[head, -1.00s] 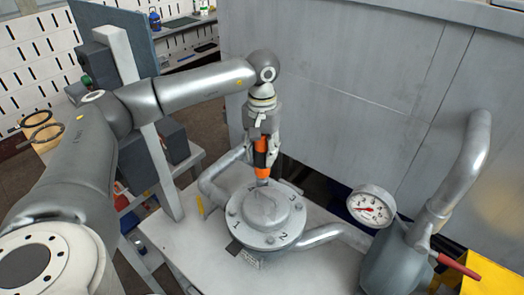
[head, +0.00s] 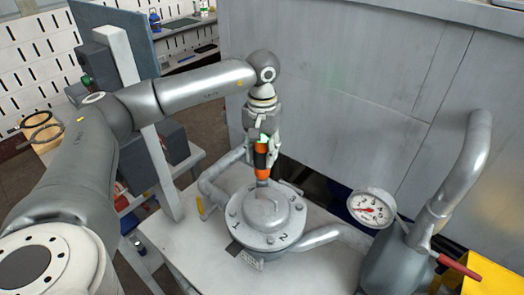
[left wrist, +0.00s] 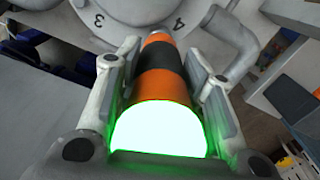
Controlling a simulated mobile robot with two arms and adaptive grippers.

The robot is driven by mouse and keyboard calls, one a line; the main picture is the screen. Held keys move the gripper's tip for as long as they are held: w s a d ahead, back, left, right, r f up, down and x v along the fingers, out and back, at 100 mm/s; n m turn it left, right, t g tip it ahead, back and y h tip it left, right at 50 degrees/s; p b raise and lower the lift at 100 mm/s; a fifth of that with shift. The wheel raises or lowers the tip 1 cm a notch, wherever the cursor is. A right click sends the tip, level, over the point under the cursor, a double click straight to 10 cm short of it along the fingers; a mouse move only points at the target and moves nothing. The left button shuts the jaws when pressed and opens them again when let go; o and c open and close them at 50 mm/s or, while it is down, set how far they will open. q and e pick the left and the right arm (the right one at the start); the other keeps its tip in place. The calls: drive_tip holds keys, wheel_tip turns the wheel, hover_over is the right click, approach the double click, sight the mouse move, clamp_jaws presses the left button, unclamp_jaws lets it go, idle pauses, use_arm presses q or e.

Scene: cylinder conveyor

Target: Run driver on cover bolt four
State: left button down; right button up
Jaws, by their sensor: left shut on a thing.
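My left gripper (head: 261,153) is shut on an orange and black driver (head: 261,162), held upright over the back of the round grey cover (head: 266,212). The bolt there is hidden under the tip. In the left wrist view the driver (left wrist: 162,63) lies between both fingers, and its rear end glows bright green. Numbers 1, 2 and 3 mark other bolts around the rim. My right gripper is not in view.
Grey pipes (head: 322,236) leave the housing at both sides on the pale table (head: 185,243). A pressure gauge (head: 371,207) and a red lever (head: 459,265) stand at the right. A large grey panel (head: 340,80) rises behind.

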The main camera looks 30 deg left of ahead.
use_arm(q)
drive_tip(key=shift+r+p, duration=0.75)
drive_tip(key=shift+r, duration=0.95)
drive_tip(key=shift+w+r, duration=0.1)
